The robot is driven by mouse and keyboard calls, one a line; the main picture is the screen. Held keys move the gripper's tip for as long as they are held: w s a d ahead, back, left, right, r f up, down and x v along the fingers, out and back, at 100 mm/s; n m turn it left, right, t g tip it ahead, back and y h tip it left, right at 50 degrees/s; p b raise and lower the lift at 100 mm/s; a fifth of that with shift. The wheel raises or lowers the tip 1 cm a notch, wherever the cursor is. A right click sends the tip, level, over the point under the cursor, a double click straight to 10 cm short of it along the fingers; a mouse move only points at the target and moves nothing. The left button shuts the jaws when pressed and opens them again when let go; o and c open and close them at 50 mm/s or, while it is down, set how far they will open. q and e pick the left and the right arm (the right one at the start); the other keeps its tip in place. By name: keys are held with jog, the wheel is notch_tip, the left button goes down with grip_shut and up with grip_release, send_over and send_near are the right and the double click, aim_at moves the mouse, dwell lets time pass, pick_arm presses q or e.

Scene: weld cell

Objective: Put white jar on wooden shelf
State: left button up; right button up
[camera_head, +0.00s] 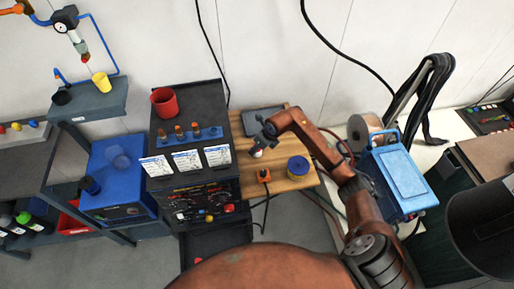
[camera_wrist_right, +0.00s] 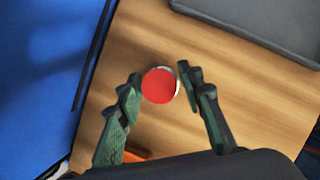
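The white jar (camera_head: 257,153) shows as a small pale shape under my right gripper (camera_head: 262,144), over the wooden shelf (camera_head: 243,169). In the right wrist view the jar (camera_wrist_right: 160,86) has a red round top and a thin white rim. The fingertips of my right gripper (camera_wrist_right: 160,78) lie close against it on both sides, with wood grain behind it. The gripper hides much of the jar in the head view. I cannot tell whether its base touches the wood. My left gripper is not in view.
On the wooden surface are a dark tablet (camera_head: 263,119), a blue-topped round tin (camera_head: 298,167) and an orange object (camera_head: 264,175). A dark control cabinet (camera_head: 205,190) stands left, carrying a red cup (camera_head: 164,102). A blue box (camera_head: 400,173) stands right.

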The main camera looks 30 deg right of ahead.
jog(key=shift+o, duration=1.4)
jog(key=shift+r, duration=0.3)
jog(key=p+v, duration=0.1)
jog(key=v, duration=1)
jog(key=shift+s+r, duration=0.2)
jog(key=shift+r, duration=0.15)
jog(key=shift+c, duration=0.3)
